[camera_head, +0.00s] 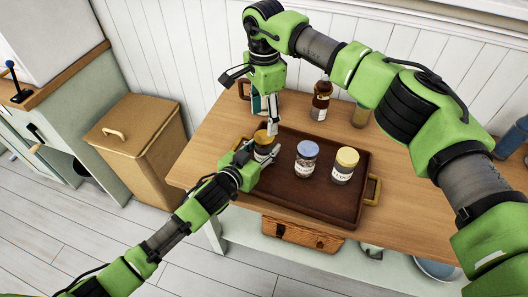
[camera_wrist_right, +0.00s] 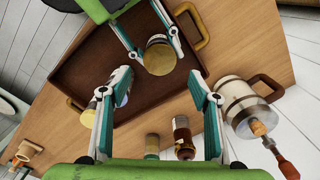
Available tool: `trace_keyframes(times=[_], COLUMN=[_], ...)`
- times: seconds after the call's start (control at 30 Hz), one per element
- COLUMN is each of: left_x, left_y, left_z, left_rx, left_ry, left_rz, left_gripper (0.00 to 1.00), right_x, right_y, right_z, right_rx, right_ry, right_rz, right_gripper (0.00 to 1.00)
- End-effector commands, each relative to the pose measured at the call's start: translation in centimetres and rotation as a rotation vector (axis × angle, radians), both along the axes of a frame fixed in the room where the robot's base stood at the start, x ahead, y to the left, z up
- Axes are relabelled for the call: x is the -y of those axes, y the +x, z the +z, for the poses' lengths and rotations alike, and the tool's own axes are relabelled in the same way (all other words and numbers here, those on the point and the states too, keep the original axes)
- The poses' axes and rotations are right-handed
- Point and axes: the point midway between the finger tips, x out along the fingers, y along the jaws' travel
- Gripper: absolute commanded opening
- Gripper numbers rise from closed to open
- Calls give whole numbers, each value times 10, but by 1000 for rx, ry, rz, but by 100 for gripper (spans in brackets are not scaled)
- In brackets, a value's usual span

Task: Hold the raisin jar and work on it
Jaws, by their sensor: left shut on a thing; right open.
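A jar with a mustard-yellow lid (camera_head: 262,137) is at the left end of the brown tray (camera_head: 312,205). My left gripper (camera_head: 252,152) is shut around its body. In the right wrist view the same jar (camera_wrist_right: 160,55) is between the left fingers. My right gripper (camera_head: 271,126) is open above the lid, and in its wrist view its fingertips (camera_wrist_right: 153,80) are on either side, apart from the jar. A blue-lidded jar (camera_head: 306,160) and another yellow-lidded jar (camera_head: 344,166) stand on the tray. I cannot read which label says raisins.
Behind the tray stand a brown bottle (camera_head: 321,102) and a small jar (camera_head: 361,116). The wooden top (camera_head: 225,113) has free room left of the tray.

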Motion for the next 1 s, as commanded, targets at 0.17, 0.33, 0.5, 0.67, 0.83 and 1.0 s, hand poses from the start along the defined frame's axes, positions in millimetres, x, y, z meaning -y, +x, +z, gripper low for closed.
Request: trace_keyframes(times=[0.17,0.33,0.5,0.67,0.83,1.0], left_x=[0,0,0,0,0,0], left_y=[-1,-1,-1,-1,-1,-1], left_z=[-1,-1,-1,-1,-1,-1], left_rx=[-2,-2,-2,-2,-2,-2], left_ry=[0,0,0,0,0,0], left_rz=[0,0,0,0,0,0], left_gripper=[0,0,0,0,0,0], right_x=[0,0,0,0,0,0], right_y=[-1,-1,-1,0,0,0], right_z=[-30,-53,-64,-66,-66,-66], right_rx=[-3,-2,-1,-1,-1,-1], right_ry=[0,0,0,0,0,0], right_rz=[-1,-1,0,0,0,0], right_gripper=[56,56,56,56,51,17])
